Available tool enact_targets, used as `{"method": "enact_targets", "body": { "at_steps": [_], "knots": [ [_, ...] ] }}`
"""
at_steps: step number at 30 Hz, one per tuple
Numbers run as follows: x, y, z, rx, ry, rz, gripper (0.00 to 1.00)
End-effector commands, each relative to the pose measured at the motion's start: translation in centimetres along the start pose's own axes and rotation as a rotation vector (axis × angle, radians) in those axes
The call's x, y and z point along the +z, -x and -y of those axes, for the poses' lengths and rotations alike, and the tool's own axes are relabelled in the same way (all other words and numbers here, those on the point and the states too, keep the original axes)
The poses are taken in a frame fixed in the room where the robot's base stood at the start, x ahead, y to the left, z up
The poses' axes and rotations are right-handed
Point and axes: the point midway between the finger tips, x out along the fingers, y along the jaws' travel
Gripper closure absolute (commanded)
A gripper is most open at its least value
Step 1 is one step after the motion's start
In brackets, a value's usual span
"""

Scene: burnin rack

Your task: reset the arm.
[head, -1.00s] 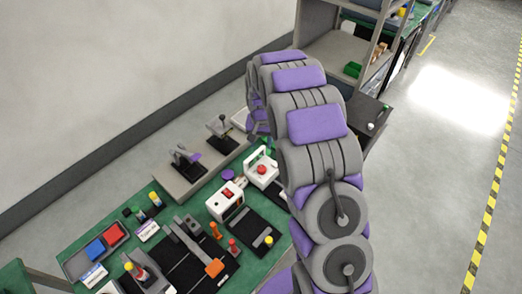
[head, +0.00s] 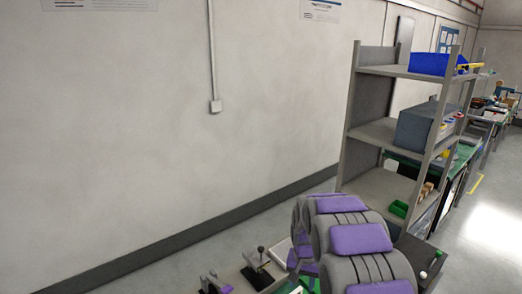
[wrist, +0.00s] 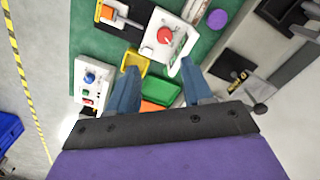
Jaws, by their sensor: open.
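My gripper (wrist: 160,78) is open in the wrist view, its two blue-grey fingers spread apart with nothing held between them. It points down over the green bench top (wrist: 205,45). A white box with a red knob (wrist: 165,36) lies just beyond the fingertips. In the head view my grey and purple arm (head: 360,240) stands at the lower right. My gripper cannot be made out there.
A white box with a blue button (wrist: 90,78) sits left of the fingers. A purple disc (wrist: 218,18) lies at the upper right. A blue crate (wrist: 9,129) is on the floor. In the head view a grey shelf rack (head: 385,130) stands behind my arm, beside the wall.

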Motion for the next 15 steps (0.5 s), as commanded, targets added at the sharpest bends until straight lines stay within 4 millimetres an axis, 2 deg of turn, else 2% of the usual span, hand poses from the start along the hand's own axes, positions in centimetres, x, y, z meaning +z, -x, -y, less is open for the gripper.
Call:
{"method": "enact_targets", "body": {
  "at_steps": [6, 15],
  "knots": [
    [5.5, 4.1, -2.1, 0.008, 0.051, 0.019, 0.50],
    [14.2, 8.0, -5.2, 0.016, 0.126, 0.053, 0.50]
  ]
}}
